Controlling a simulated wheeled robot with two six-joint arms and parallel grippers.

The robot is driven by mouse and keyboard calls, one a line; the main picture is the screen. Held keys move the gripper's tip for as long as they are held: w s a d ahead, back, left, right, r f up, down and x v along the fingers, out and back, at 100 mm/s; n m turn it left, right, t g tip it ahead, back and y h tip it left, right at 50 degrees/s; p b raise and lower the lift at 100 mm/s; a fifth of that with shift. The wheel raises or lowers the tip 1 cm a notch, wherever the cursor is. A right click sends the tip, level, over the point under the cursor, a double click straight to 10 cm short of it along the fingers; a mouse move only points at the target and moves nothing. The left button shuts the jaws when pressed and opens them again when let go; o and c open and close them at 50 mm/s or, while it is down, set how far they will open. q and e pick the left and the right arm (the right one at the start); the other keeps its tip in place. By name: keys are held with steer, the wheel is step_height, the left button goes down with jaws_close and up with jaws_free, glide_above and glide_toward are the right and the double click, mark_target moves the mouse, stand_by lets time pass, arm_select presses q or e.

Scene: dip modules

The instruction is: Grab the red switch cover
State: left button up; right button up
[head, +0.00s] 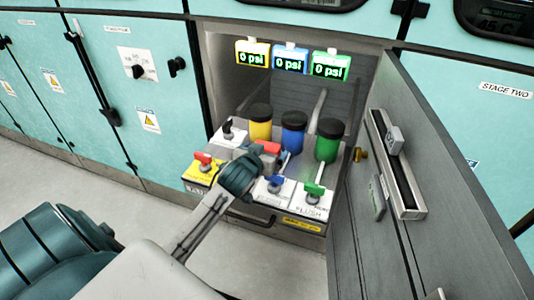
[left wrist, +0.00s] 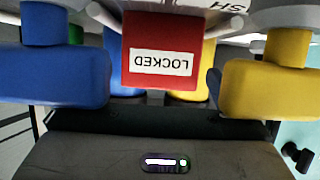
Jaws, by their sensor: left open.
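The red switch cover (left wrist: 165,45) fills the upper middle of the left wrist view, with a white label reading LOCKED upside down. In the head view the red cover (head: 268,147) sits among the switches at the compartment's front, partly hidden by my left gripper (head: 254,165). That gripper is open, close in front of the cover. A large blue shape (left wrist: 60,78) and a large yellow shape (left wrist: 270,88) flank the cover in the left wrist view, with gaps on both sides. I cannot tell whether the cover is touched. My right gripper is not in view.
Yellow (head: 260,128), blue (head: 292,138) and green (head: 328,146) canisters stand behind the switches, under gauges reading 0 psi. A red-handled switch (head: 204,157) is left, blue (head: 275,182) and green (head: 314,188) ones right. An open grey door (head: 430,150) bounds the right side.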

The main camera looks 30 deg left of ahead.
mark_target(269, 147)
arm_select(q)
steer(key=x, duration=0.4)
steer(key=shift+w, duration=0.15)
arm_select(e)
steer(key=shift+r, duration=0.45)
